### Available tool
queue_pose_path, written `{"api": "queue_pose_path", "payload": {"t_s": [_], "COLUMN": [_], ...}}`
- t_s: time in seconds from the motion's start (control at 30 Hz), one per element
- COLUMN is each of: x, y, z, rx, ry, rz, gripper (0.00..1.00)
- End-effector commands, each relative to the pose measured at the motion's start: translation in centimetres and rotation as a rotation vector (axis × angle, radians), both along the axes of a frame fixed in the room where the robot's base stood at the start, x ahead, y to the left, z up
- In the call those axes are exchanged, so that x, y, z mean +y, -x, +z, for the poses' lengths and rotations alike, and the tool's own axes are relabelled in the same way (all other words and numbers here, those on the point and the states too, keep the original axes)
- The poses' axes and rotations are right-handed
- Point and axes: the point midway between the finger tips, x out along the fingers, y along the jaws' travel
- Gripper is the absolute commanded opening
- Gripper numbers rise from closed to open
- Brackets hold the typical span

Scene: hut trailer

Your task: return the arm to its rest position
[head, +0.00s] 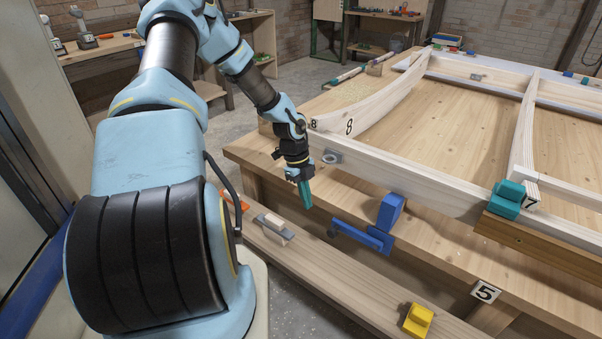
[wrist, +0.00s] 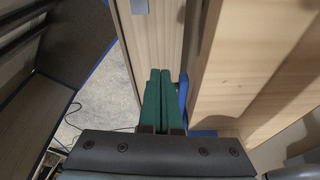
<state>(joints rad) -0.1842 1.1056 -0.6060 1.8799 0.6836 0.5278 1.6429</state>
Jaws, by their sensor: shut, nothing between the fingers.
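My gripper (head: 305,193) hangs with its green fingers pointing down, beside the front left corner of the workbench and above the lower plank. The fingers are together with nothing between them. In the wrist view the two green fingers (wrist: 160,95) lie side by side, with the plank, the bench edge and the floor beyond them. My arm is stretched out and bent downward, away from my body.
The workbench (head: 410,225) carries a white wooden frame (head: 400,172). A blue clamp (head: 375,226) sits at its front edge and a teal block (head: 508,198) on the right. The lower plank (head: 330,272) holds a plane-like tool (head: 274,228) and a yellow block (head: 418,319).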

Motion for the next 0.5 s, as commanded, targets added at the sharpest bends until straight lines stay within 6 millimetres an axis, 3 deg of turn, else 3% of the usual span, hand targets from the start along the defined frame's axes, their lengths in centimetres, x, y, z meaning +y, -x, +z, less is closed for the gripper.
{"api": "queue_pose_path", "payload": {"t_s": [0.13,0.27,0.5], "x": [0.2,1.6,6.5], "y": [0.0,0.5,2.6], "z": [0.4,2.4,9.6], "rx": [0.0,0.004,-0.008], "ry": [-0.011,-0.073,-0.253], "rz": [0.019,0.142,0.676], "gripper": [0.0,0.0,0.0]}}
